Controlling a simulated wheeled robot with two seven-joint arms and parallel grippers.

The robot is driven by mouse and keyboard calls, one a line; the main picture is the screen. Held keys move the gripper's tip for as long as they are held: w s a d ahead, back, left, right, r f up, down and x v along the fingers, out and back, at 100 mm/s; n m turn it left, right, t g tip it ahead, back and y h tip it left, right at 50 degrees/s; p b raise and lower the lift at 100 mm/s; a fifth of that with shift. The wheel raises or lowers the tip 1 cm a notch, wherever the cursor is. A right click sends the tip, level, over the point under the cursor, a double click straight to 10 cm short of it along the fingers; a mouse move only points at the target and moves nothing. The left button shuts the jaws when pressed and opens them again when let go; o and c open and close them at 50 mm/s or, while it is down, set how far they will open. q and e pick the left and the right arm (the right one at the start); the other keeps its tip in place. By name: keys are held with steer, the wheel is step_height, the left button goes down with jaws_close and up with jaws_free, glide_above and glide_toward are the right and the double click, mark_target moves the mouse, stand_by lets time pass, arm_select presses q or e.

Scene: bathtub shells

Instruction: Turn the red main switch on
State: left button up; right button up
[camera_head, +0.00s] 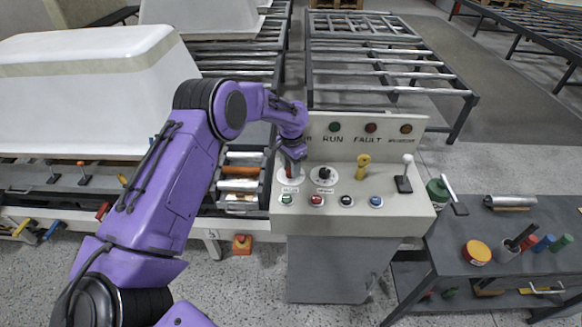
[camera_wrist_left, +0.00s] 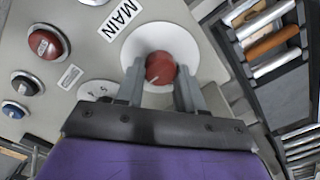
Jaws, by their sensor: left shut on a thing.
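The red main switch (camera_wrist_left: 160,68) is a round red knob on a white disc beside the label MAIN (camera_wrist_left: 119,20) in the left wrist view. My left gripper (camera_wrist_left: 160,75) has one finger on each side of the knob and is shut on it. In the head view my left gripper (camera_head: 292,160) reaches down to the left end of the control panel (camera_head: 400,218), where it hides most of the knob. The switch's white disc (camera_head: 287,181) shows under it. A short pale mark shows on the knob. My right gripper is not in view.
The panel also has a black knob (camera_head: 325,175), a yellow handle (camera_head: 362,165), a white-tipped lever (camera_head: 405,176) and several coloured buttons. Lamps (camera_head: 371,128) line its upright back. A tool bench (camera_head: 510,230) stands at the right, and a white tub shell (camera_head: 90,85) at the left.

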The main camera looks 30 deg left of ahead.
arm_select(q)
steer(key=shift+s+d+f, duration=0.1)
steer(key=shift+s+f, duration=0.05)
steer(key=shift+f, duration=0.05)
stand_by(0.3)
steer(key=o, duration=0.9)
steer(key=shift+o, duration=0.7)
steer(key=shift+w, duration=0.2)
steer(key=shift+r, duration=0.1)
step_height(320, 180, up, 10)
steer(key=b, duration=0.3)
steer(key=shift+r, duration=0.2)
